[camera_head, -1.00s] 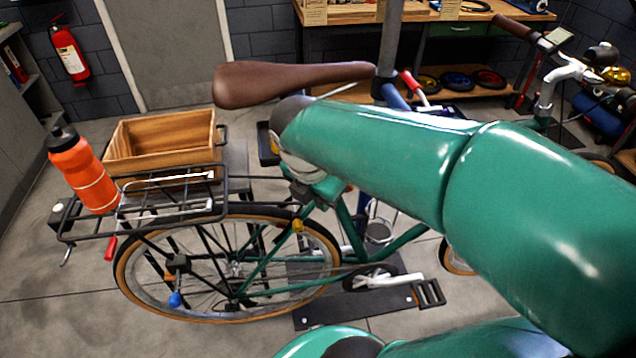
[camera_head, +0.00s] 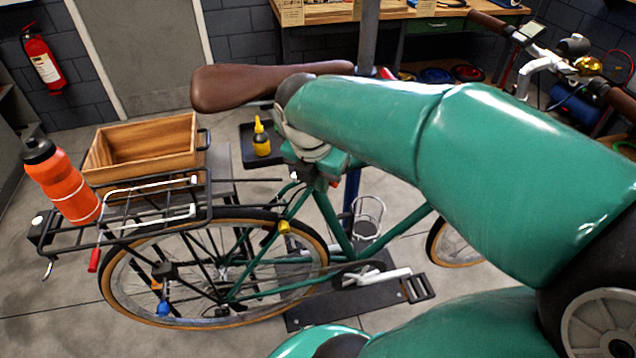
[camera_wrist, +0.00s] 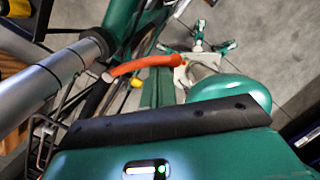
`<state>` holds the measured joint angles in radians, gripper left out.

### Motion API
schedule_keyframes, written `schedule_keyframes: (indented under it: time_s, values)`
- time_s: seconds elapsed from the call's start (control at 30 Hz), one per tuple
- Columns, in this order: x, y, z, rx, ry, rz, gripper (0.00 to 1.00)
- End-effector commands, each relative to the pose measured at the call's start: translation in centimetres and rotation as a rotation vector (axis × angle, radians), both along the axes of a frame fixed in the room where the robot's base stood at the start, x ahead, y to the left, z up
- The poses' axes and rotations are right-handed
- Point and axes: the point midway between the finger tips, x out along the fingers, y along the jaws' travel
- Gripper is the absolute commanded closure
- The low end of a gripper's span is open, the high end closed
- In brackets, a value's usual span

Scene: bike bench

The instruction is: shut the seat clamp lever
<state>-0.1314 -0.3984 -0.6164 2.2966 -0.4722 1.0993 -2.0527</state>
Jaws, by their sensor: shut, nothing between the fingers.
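In the wrist view the orange-red seat clamp lever (camera_wrist: 145,64) sticks out sideways from beside the black clamp collar (camera_wrist: 98,42) at the top of the green frame. The silver seat post (camera_wrist: 45,85) runs from the collar to the lower left. My gripper (camera_wrist: 170,122) fills the bottom of that view, close to the lever; I see a gap between them but cannot tell any contact. In the head view my gripper (camera_head: 318,165) is below the brown saddle (camera_head: 265,82), shut and empty, and my arm hides the clamp. A small red spot (camera_head: 333,183) beneath it may be the lever's tip.
A black tray (camera_head: 247,150) with a yellow bottle (camera_head: 261,138) is behind the saddle area. A grey stand post (camera_head: 367,35) rises beyond my arm. Floor at left is clear.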

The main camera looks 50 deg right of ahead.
Motion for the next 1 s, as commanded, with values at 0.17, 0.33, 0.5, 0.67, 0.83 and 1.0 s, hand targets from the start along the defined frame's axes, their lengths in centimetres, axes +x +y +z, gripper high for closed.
schedule_keyframes:
  time_s: [0.17,0.33,0.5,0.67,0.83,1.0]
  values:
    - [0.3,-1.2,0.3,0.021,0.032,0.112,1.0]
    - [0.8,-2.5,0.5,0.021,0.03,0.113,1.0]
    - [0.8,-2.5,0.5,0.022,0.029,0.113,1.0]
    - [0.8,-2.5,0.5,0.021,0.03,0.113,1.0]
    - [0.8,-2.2,0.4,0.021,0.03,0.112,1.0]
    - [0.8,-1.5,0.2,0.021,0.03,0.114,1.0]
